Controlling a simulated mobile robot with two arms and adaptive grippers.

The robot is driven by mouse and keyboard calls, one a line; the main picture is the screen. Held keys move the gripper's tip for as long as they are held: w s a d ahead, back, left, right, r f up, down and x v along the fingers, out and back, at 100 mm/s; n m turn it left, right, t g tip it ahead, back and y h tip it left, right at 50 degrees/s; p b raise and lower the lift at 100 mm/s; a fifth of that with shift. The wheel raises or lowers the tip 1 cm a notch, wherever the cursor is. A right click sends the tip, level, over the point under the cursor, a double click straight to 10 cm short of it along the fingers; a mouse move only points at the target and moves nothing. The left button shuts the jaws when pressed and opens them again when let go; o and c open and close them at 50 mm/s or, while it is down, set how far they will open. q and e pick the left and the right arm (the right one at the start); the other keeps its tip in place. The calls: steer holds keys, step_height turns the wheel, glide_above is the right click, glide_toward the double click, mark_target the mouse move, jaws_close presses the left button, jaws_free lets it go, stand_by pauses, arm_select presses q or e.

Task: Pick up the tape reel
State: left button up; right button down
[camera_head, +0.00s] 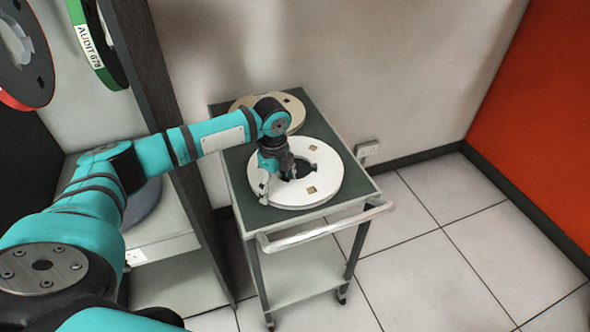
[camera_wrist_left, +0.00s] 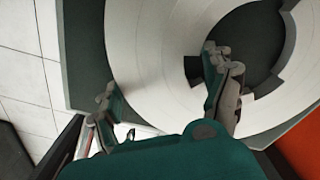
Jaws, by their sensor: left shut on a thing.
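A white tape reel (camera_head: 325,188) lies flat on the dark green top of a small cart (camera_head: 358,190). It also shows in the left wrist view (camera_wrist_left: 150,40), with a dark hub opening. My left gripper (camera_head: 276,181) is over the reel's left side, pointing down. In the left wrist view the left gripper (camera_wrist_left: 163,92) has one finger at the reel's outer edge and the other in the hub opening, shut on the white ring between them. The reel still appears to rest on the cart top. My right gripper is not in view.
A beige reel (camera_head: 295,108) lies behind on the same cart, partly hidden by my left arm. The cart has a push handle (camera_head: 325,228) in front. A dark rack (camera_head: 150,75) with hanging reels stands at left. The tiled floor (camera_head: 440,240) at right is clear.

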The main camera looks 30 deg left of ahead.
arm_select(q)
step_height(320, 180, up, 23)
steer(key=p, duration=1.6)
steer(key=shift+w, duration=0.1)
stand_by(0.6)
